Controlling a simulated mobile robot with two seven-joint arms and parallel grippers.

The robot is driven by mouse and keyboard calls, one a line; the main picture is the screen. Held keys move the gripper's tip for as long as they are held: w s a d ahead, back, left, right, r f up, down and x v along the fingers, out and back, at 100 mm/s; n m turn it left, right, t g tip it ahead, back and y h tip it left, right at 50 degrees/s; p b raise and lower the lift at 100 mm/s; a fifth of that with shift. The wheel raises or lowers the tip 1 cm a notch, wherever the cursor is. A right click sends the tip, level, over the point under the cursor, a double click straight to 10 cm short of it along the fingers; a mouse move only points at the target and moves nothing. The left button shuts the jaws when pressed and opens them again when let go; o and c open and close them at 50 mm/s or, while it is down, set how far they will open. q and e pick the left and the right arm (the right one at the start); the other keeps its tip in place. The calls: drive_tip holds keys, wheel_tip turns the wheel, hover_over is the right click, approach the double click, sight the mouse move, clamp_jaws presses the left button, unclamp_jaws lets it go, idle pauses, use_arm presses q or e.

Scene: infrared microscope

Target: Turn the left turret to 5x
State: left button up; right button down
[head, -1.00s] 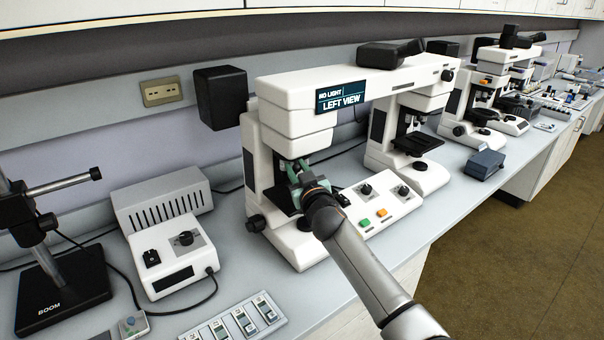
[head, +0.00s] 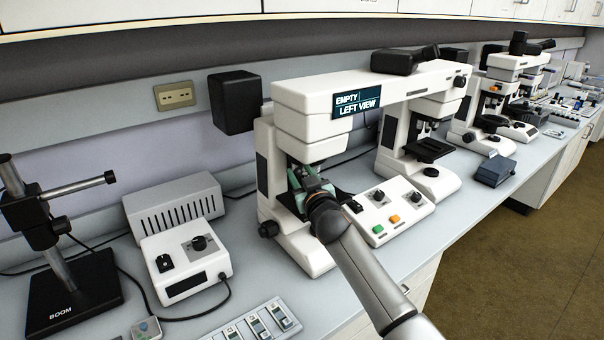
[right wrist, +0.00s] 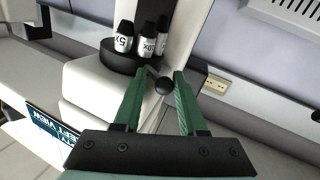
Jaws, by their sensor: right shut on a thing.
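The white microscope with the left stage stands on the bench, and its sign (head: 357,102) reads "EMPTY | LEFT VIEW". Its left turret (right wrist: 124,57) shows in the right wrist view as a dark disc with several black objectives with white label bands. One objective (right wrist: 123,40) reads 5X; another (right wrist: 147,42) ends in 0X. My right gripper (head: 300,172) is under the left head of the microscope. In the right wrist view its green fingers (right wrist: 161,74) are shut on a small black ball knob (right wrist: 164,86) beside the turret. My left gripper is not in view.
A control panel (head: 400,207) with knobs and green and orange buttons lies right of my right arm. A second stage (head: 428,150) of the microscope stands further right. A white lamp box (head: 185,262) and a boom stand (head: 72,295) are at left.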

drive_tip(key=shift+s+a+r, duration=0.15)
drive_tip(key=shift+a+r, duration=0.35)
drive_tip(key=shift+r, duration=0.05)
drive_tip(key=c, duration=0.8)
unclamp_jaws()
drive_tip(key=shift+c, duration=0.2)
drive_tip(key=shift+o, duration=0.8)
drive_tip(key=shift+a+f, duration=0.1)
drive_tip(key=shift+f, duration=0.05)
drive_tip(key=shift+f, duration=0.2)
drive_tip(key=shift+f, duration=0.1)
drive_tip(key=shift+s+d+p, duration=0.35)
drive_tip(key=shift+s+p, duration=0.05)
drive_tip(key=shift+s, duration=0.1)
drive_tip(key=p+v, duration=0.1)
drive_tip(key=v, duration=1)
drive_tip(key=shift+d, duration=0.15)
drive_tip(key=shift+s, duration=0.1)
